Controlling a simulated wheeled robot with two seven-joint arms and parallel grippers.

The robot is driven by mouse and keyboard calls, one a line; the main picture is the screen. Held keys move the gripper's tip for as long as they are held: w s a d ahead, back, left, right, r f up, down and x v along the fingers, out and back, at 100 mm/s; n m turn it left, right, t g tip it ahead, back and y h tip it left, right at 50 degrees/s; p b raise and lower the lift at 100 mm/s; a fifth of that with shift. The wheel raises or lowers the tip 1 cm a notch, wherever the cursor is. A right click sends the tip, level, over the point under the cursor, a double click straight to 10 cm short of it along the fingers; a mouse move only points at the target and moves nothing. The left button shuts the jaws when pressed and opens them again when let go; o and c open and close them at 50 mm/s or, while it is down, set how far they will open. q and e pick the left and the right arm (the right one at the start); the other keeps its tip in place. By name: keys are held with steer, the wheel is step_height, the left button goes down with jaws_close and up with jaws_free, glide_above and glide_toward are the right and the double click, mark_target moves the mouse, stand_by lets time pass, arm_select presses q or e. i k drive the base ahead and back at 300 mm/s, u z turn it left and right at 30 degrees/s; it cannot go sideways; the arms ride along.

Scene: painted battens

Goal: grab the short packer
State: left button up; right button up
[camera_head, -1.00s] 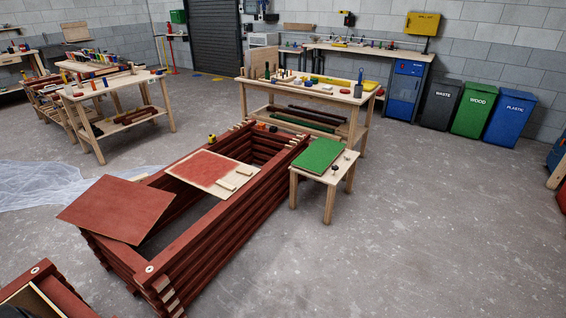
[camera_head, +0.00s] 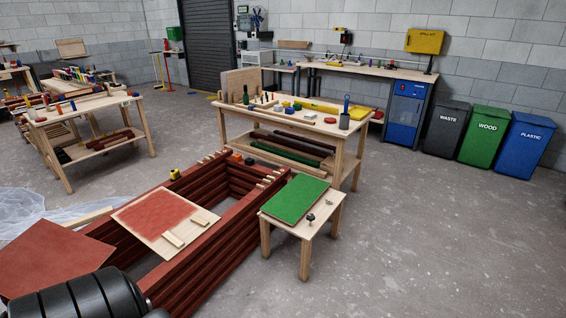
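Two small pale wood blocks lie on a red-painted panel with a bare wood edge. One block (camera_head: 173,239) is nearer the panel's front corner. The other block (camera_head: 200,220) lies to its right and looks slightly shorter, but I cannot tell for certain which is the short packer. The panel (camera_head: 155,212) rests across the top of a dark red timber frame (camera_head: 213,248). Neither of my grippers is in view. A black ribbed rounded shape at the bottom left looks like part of my arm.
A small table (camera_head: 307,226) with a green top (camera_head: 296,198) and two dark knobs stands right of the frame. A workbench (camera_head: 345,140) with tools is behind. Another red board (camera_head: 50,255) lies at left. Bins stand at the right wall. The floor at right is clear.

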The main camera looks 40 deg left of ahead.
mark_target(199, 221)
steer(key=u, duration=0.1)
steer(key=i, duration=1.85)
steer(key=u, duration=1.25)
steer(key=i, duration=1.05)
steer(key=u, duration=1.25)
steer(key=i, duration=0.25)
steer(key=u, duration=0.1)
